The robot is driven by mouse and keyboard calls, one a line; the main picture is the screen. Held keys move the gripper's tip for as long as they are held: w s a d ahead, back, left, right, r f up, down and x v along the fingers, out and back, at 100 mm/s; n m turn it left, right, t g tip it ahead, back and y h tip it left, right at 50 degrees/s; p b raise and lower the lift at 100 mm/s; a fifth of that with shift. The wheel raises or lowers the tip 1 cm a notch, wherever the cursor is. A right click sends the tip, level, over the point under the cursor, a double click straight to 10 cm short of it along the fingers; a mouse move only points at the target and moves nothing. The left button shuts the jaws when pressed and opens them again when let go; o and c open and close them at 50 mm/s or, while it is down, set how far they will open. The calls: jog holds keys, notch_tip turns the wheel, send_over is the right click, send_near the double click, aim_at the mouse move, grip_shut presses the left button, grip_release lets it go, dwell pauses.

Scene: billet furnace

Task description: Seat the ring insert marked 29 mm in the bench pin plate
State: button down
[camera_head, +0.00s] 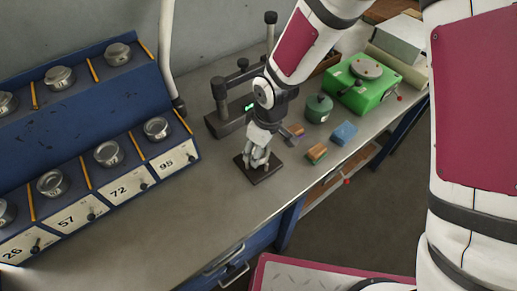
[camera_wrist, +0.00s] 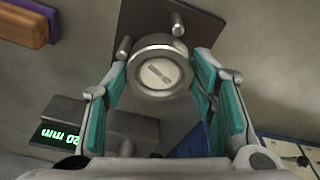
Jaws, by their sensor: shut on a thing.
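My gripper (camera_head: 259,163) is over the dark square pin plate (camera_head: 273,175) on the bench. In the wrist view, its teal-padded fingers (camera_wrist: 166,92) are shut on a round metal ring insert (camera_wrist: 160,43), one finger on each side. A pale centre shows inside the ring; I cannot read a size mark on it. The plate (camera_wrist: 229,20) lies beyond the ring, with two metal pins (camera_wrist: 177,23) showing past its rim. I cannot tell whether the ring touches the plate or is above it. In the head view the fingers hide the ring.
A dark gauge (camera_head: 228,117) with a green readout (camera_wrist: 58,137) stands close behind my gripper. A blue rack (camera_head: 75,130) with metal pieces and numbered labels fills the left. An orange-brown block (camera_head: 316,154), blue block (camera_head: 344,133), green pot (camera_head: 319,107) and green box (camera_head: 362,93) lie right.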

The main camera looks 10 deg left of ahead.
jog(key=shift+s+d+r+p, duration=0.15)
jog(key=shift+d+r+p, duration=0.05)
jog(key=shift+d+p, duration=0.2)
dwell(0.5)
jog(key=shift+a+r, duration=0.15)
jog(key=shift+a, duration=0.35)
dwell(0.6)
jog(key=shift+f, duration=0.3)
jog(key=shift+s+d+f+b, duration=0.15)
jog(key=shift+f+b, duration=0.2)
jog(key=shift+f, duration=0.2)
jog(key=shift+w+r+p, duration=0.2)
jog(key=shift+r+p, duration=0.1)
jog(key=shift+r, duration=0.25)
jog(key=shift+r, duration=0.25)
jog(key=shift+r, duration=0.1)
dwell(0.6)
jog(key=shift+f, duration=0.75)
dwell(0.6)
